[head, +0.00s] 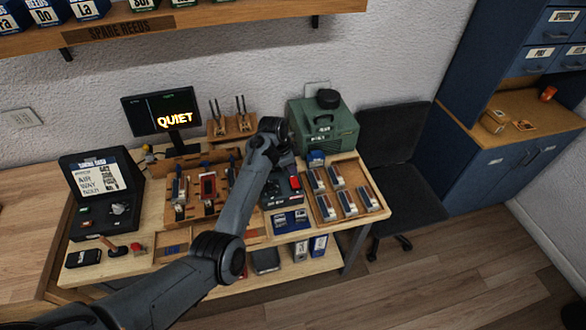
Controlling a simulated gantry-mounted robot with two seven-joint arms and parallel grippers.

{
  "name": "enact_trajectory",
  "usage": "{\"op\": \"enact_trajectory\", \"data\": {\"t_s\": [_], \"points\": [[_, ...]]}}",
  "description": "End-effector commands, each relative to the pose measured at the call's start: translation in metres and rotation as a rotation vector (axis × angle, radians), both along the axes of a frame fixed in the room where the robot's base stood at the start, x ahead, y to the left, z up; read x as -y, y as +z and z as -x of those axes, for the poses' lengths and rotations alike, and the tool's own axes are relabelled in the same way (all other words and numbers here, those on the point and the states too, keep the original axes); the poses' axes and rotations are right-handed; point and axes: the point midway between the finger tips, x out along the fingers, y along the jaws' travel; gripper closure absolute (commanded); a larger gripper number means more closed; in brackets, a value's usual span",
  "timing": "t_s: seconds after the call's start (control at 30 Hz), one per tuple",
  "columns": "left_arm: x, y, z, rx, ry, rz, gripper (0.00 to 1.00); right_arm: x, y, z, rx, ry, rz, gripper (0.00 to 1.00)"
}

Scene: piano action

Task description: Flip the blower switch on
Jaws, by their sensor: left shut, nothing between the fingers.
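A green box-shaped machine (335,125) with a round black cap and small white labels stands at the back right of the bench; it looks like the blower. In front of it is a dark unit with a red part (295,183) that may be a switch; its position is too small to read. My left arm reaches up across the bench, and its gripper (286,162) is shut and empty beside the dark unit, in front of the green machine. Its fingertips are hard to make out, and I cannot tell if they touch anything. My right gripper is not in view.
A monitor (162,112) reads "QUIET". Wooden trays hold several reed-like blocks (348,203). A black display case (100,192) stands at left, with a hammer (115,247) before it. A shelf (170,28) overhangs the back; a dark chair (400,165) stands at right.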

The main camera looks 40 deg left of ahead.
Motion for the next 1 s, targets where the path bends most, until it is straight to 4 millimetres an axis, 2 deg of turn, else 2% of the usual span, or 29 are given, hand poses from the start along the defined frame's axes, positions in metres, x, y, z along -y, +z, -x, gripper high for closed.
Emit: {"op": "enact_trajectory", "data": {"t_s": [0.2,0.4,0.6,1.0], "points": [[-0.001,0.038,0.013,0.003,0.0,0.0,1.0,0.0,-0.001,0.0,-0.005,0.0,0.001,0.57],[-0.002,0.057,0.021,0.001,0.001,0.001,1.0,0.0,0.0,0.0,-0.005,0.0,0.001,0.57],[-0.003,0.064,0.024,0.0,0.001,0.0,1.0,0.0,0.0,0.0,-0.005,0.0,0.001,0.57],[-0.003,0.065,0.024,-0.001,0.0,0.001,1.0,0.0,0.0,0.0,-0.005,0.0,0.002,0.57]]}}
